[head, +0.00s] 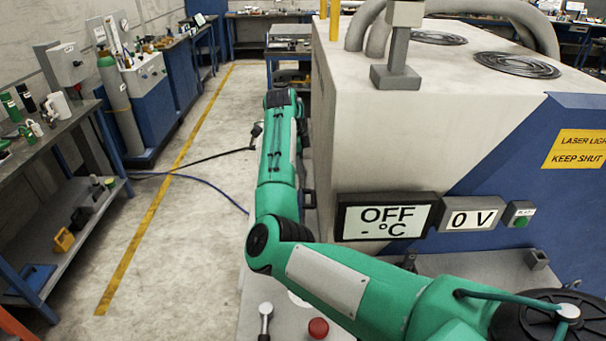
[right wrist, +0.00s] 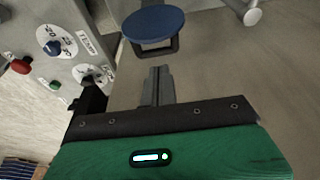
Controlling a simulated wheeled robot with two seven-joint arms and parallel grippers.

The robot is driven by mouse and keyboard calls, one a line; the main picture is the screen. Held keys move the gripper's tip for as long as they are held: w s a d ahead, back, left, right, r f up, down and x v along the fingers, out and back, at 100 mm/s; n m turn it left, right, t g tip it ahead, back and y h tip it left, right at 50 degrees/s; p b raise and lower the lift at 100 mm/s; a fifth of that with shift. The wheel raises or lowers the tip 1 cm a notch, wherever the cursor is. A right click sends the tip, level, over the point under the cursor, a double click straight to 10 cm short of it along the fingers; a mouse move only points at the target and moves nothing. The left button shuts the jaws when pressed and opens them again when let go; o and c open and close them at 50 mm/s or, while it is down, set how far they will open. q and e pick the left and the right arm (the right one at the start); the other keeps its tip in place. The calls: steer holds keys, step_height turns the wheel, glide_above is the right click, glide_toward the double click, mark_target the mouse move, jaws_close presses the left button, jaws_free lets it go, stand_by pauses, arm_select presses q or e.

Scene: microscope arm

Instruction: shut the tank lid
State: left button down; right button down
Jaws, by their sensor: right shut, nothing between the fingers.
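My right gripper (right wrist: 157,88) shows in the right wrist view with its two dark fingers together and nothing between them. A blue round disc (right wrist: 153,23) lies just beyond the fingertips, with a dark squarish frame or bracket under its near edge. It may be the tank lid, but I cannot tell for sure, nor whether it stands open. The fingertips look a little apart from it. In the head view my green right arm reaches left and then forward along the left side of a large white and blue machine (head: 400,130); its fingers cannot be made out there. My left gripper is not in view.
In the right wrist view a grey panel with dials (right wrist: 57,42) and a red knob (right wrist: 21,66) stands close at left. A white knob-like part (right wrist: 252,16) is at upper right.

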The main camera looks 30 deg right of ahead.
mark_target(306, 208)
steer(key=p+x, duration=0.2)
steer(key=x, duration=0.6)
steer(key=shift+f+p, duration=0.2)
steer(key=shift+p, duration=0.1)
steer(key=shift+d, duration=0.1)
